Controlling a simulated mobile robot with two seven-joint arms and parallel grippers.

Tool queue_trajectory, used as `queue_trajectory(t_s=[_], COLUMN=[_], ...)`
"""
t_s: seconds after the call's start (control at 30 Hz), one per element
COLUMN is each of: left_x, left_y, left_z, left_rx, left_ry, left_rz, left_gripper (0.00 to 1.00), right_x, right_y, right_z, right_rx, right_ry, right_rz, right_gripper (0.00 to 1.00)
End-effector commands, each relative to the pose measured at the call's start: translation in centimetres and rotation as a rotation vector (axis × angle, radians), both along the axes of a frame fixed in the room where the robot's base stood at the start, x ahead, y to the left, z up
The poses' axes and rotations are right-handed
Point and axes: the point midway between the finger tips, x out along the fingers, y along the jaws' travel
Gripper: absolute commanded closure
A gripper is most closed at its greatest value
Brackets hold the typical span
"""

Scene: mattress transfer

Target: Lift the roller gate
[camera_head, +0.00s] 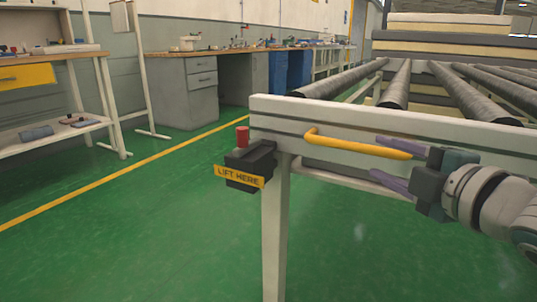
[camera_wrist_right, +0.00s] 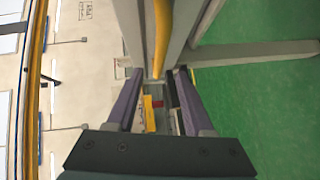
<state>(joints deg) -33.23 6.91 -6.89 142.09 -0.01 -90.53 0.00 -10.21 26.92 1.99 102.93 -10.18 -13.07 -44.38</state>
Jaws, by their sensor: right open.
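The roller gate is a white beam (camera_head: 350,121) across the near end of a roller conveyor. A yellow bar handle (camera_head: 360,145) is fixed along its front face. My right gripper (camera_head: 376,157) is open at the right part of the handle, with one purple finger above it and one below. In the right wrist view, the handle (camera_wrist_right: 161,35) runs in line between the open fingertips (camera_wrist_right: 160,74). I cannot tell whether either finger touches it. My left gripper is not in view.
A black box with a red button (camera_head: 242,136) and a yellow "LIFT HERE" label (camera_head: 240,176) sits at the beam's left end, above a white leg (camera_head: 275,240). Dark rollers (camera_head: 397,85) and stacked mattresses (camera_head: 450,40) lie behind. Green floor (camera_head: 130,230) is clear at left; workbenches line the wall.

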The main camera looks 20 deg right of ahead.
Motion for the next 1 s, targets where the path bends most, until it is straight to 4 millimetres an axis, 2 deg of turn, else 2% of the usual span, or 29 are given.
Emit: queue_trajectory(t_s=[0.3, 0.5, 0.9, 1.0], left_x=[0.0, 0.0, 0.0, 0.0], left_y=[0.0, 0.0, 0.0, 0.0], left_z=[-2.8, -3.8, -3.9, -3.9], left_rx=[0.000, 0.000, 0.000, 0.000], left_ry=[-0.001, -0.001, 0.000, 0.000], left_rz=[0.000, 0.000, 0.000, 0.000], left_gripper=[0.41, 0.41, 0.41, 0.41], right_x=[5.5, 7.6, 8.3, 8.3], right_y=[-0.4, -0.5, -0.6, -0.6], right_z=[-1.0, -1.3, -1.2, -1.2], right_rx=[0.000, 0.000, 0.001, 0.001], right_ry=[-0.003, 0.000, 0.001, 0.001], right_rz=[-0.001, -0.001, -0.001, -0.001], right_gripper=[0.48, 0.48, 0.48, 0.58])
